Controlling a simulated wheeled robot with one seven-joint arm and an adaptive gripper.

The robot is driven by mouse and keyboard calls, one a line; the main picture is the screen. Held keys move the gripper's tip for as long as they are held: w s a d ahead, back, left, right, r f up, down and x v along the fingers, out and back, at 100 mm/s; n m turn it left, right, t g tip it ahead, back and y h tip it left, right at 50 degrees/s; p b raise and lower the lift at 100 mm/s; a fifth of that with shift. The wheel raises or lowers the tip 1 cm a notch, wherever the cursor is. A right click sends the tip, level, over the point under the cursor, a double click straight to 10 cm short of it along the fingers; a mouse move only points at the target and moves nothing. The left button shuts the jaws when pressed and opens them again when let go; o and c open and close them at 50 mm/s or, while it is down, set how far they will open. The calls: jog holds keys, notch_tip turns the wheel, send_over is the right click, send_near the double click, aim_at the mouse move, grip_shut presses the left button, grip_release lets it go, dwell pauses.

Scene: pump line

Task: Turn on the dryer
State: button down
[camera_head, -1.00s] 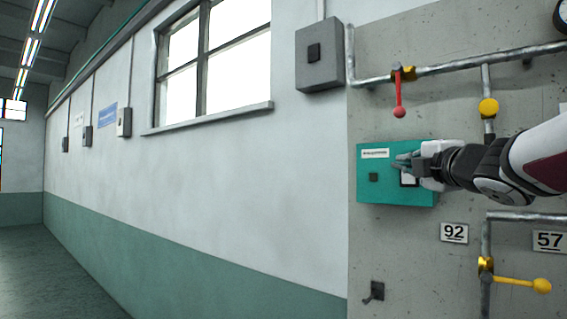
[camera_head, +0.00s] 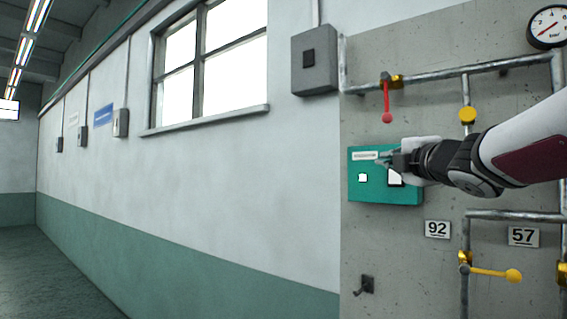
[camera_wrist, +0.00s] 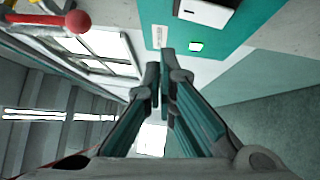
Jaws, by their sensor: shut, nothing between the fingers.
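A teal box (camera_head: 375,196) with a white label strip (camera_head: 365,156) is mounted on the concrete wall panel. A small square lamp (camera_head: 362,177) on its left side glows white with a green edge. A white switch (camera_head: 395,180) in a dark frame is at its right, partly covered by my gripper (camera_head: 384,158). In the wrist view the teal box (camera_wrist: 245,25), white switch (camera_wrist: 207,10) and lit lamp (camera_wrist: 196,46) show at the top. My gripper (camera_wrist: 166,62) is shut and empty in front of the box; whether it touches the box cannot be told.
A red-handled valve (camera_head: 387,105) hangs from the pipe above the box. A yellow valve knob (camera_head: 467,116), yellow lever (camera_head: 495,273) and pressure gauge (camera_head: 548,27) are to the right. A grey box (camera_head: 315,62) is at the upper left. Floor (camera_head: 70,275) at left is clear.

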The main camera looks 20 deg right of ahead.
jog(key=s+r+p, duration=0.1)
jog(key=s, duration=0.8)
jog(key=shift+s+a, duration=0.2)
jog(key=shift+a, duration=0.25)
jog(key=s+a+f+m+g, duration=0.4)
jog(key=s+a+f+m, duration=0.2)
jog(key=f, duration=0.4)
jog(key=s+a+f+m+g+y, duration=0.1)
jog(key=s+a+f+m+g, duration=0.4)
jog(key=f, duration=0.6)
jog(key=s+a+f+m+g+y, duration=0.1)
jog(key=s+a+f+m+g, duration=0.3)
jog(key=f, duration=0.6)
jog(key=s+a+m, duration=0.2)
jog(key=s+a, duration=0.1)
jog(key=shift+s+a+f+m, duration=0.15)
jog(key=shift+s+f+m, duration=0.2)
jog(key=shift+s+m, duration=0.05)
